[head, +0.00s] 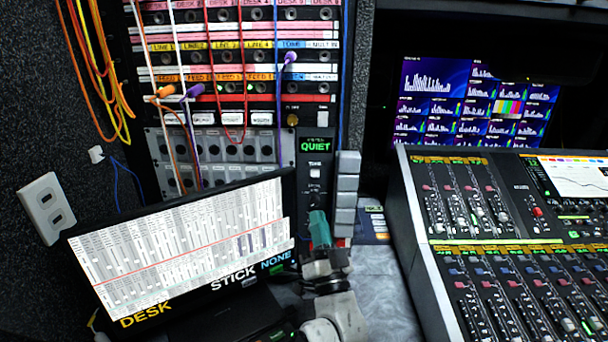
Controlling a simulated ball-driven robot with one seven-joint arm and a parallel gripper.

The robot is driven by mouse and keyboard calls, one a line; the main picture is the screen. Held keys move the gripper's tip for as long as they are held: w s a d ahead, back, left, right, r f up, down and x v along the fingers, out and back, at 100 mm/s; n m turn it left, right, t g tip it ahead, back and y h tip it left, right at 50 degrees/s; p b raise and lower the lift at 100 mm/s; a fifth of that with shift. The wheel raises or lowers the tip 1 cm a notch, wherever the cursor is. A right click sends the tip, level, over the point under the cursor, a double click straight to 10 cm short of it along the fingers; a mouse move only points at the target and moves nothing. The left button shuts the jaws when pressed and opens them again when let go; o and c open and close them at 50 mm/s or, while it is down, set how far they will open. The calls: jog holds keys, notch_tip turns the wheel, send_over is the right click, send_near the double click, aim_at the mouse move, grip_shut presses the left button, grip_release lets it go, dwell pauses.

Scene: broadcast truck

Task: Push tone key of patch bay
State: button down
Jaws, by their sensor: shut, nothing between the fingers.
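The patch bay (240,135) fills the rack at upper left, with rows of labelled jacks and several coloured cords. At its lower right is a narrow black panel with a green lit "QUIET" display (315,146). Just below that display is a small pale key labelled TONE (314,172). My gripper (318,217), with a teal end, is shut and empty. It points up and stands below the TONE key in the picture, apart from it. It hides the lower part of the black panel.
A tilted monitor (180,250) with fader graphics stands left of my gripper, close to it. A large mixing desk (500,230) fills the right side. Orange and yellow cables (100,80) hang at far left.

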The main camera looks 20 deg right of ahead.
aim_at(315, 173)
jog(key=shift+w+a+r+m+t+h, duration=0.15)
jog(key=shift+r+m+t+h, duration=0.25)
jog(key=shift+r+m+h, duration=0.6)
jog(key=shift+w+a+r+m+t+h, duration=0.15)
jog(key=shift+r+m+t+h, duration=0.25)
jog(key=shift+r+m+h, duration=0.6)
jog(key=shift+w+d+f, duration=0.1)
jog(key=shift+f, duration=0.25)
jog(key=shift+w+d+b, duration=0.4)
jog(key=shift+w+b, duration=0.85)
jog(key=shift+w, duration=0.1)
jog(key=shift+w+d+b, duration=0.45)
jog(key=shift+w+b, duration=0.8)
jog(key=shift+w, duration=0.15)
jog(key=shift+w+d+b, duration=0.4)
jog(key=shift+w+b, duration=0.85)
jog(key=shift+w, duration=0.1)
jog(key=shift+w+b, duration=0.3)
jog(key=shift+b, duration=0.3)
